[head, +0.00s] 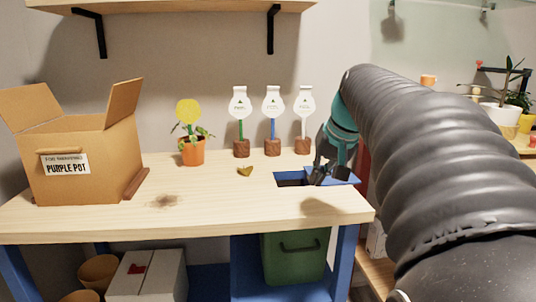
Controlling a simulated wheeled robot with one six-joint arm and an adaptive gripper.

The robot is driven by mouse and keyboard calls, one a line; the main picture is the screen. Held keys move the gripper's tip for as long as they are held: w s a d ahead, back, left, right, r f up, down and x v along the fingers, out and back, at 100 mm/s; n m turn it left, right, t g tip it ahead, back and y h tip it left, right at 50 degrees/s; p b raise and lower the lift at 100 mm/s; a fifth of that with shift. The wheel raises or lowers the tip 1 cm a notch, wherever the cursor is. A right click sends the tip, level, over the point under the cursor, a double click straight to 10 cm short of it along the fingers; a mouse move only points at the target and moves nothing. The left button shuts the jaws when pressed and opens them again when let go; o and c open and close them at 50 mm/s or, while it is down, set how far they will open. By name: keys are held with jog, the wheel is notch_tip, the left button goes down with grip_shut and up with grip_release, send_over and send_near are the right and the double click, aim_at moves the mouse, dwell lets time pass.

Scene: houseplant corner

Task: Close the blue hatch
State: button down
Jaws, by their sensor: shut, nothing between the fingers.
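The blue hatch (343,176) is set in the wooden tabletop at the right. Its blue panel shows on the right side, and a dark opening shows on the left, so it stands at least partly open. My gripper (318,178) points down at the hatch, between the dark opening and the blue panel. Its fingers are shut with nothing between them. Whether the fingertips touch the panel I cannot tell. My gripper hides part of the hatch.
An open cardboard box (95,165) stands at the left of the table (230,215). A potted plant (193,150) and three white tags on brown bases (272,147) stand at the back. A yellowish piece (244,171) lies left of the opening. A green bin (295,257) is below.

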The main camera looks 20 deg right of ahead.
jog(key=w+d+r+m+t, duration=0.1)
jog(key=w+d+r, duration=0.15)
jog(key=d, duration=0.95)
jog(key=w+d+r+m, duration=0.1)
jog(key=d+r, duration=0.2)
jog(key=d, duration=0.9)
jog(key=b, duration=0.1)
send_near(354, 175)
notch_tip(354, 175, down, 3)
jog(key=w+d, duration=0.2)
jog(key=w, duration=0.1)
jog(key=shift+w+a+f, duration=0.15)
jog(key=shift+w+a, duration=0.4)
jog(key=shift+w+a+f, duration=0.2)
jog(key=shift+w+a, duration=0.35)
jog(key=shift+a, duration=0.05)
jog(key=shift+w+a, duration=0.15)
